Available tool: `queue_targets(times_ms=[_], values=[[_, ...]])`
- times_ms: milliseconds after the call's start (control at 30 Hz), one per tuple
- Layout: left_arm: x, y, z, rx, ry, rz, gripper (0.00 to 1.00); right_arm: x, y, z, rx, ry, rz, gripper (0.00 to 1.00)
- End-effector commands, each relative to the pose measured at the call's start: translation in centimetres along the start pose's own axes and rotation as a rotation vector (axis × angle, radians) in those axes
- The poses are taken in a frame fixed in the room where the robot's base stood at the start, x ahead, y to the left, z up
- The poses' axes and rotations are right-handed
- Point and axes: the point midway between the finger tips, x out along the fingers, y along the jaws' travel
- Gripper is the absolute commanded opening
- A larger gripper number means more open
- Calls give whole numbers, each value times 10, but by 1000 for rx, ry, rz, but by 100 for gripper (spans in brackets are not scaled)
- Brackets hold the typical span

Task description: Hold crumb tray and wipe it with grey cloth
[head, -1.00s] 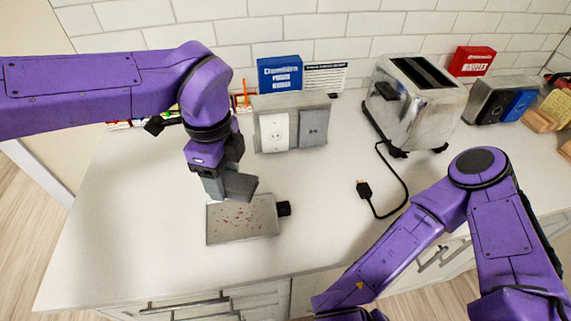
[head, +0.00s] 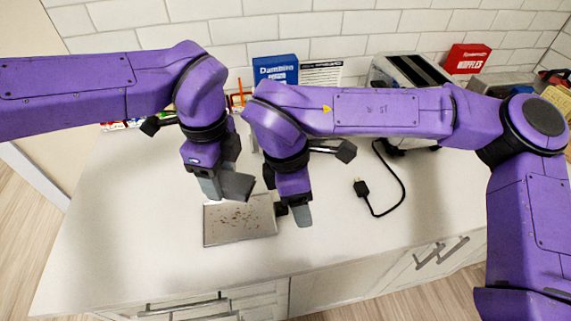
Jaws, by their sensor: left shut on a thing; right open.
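The crumb tray (head: 222,232) lies flat on the white counter, a shallow grey tray with brown crumbs scattered on it. Its short black handle (head: 281,209) sticks out on the right side and is partly hidden by my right gripper. My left gripper (head: 221,190) is shut on a small grey piece, which looks like the grey cloth (head: 239,187), over the tray's back edge. I cannot tell whether the cloth touches the tray. My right gripper (head: 289,205) is open at the tray's handle; whether the handle is between its fingers is unclear.
A steel toaster (head: 398,72) stands at the back, partly behind my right arm. Its black cord and plug (head: 362,188) lie to the right of the tray. A blue box (head: 275,69) and a red box (head: 466,58) stand by the wall. The front counter is clear.

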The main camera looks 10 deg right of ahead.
Motion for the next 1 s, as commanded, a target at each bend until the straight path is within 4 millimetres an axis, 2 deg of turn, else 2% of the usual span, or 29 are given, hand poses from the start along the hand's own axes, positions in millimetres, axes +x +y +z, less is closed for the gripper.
queue_targets(times_ms=[33,133,200,300,367,600,800,1000], values=[[0,0,0,0,0,0,36,-13,14,-5,-31,60,25,60],[0,0,0,0,0,0,36,-34,36,-11,-94,151,76,60],[0,0,0,0,0,0,36,-43,45,-13,-120,185,99,60],[0,0,0,0,0,0,36,-42,50,-15,-135,201,110,60],[0,0,0,0,0,0,36,-34,50,-16,-136,201,109,60],[0,0,0,0,0,0,36,19,54,-27,-136,198,105,60],[0,0,0,0,0,0,36,56,58,-35,-134,198,107,60],[0,0,0,0,0,0,36,70,60,-38,-133,198,110,60]])
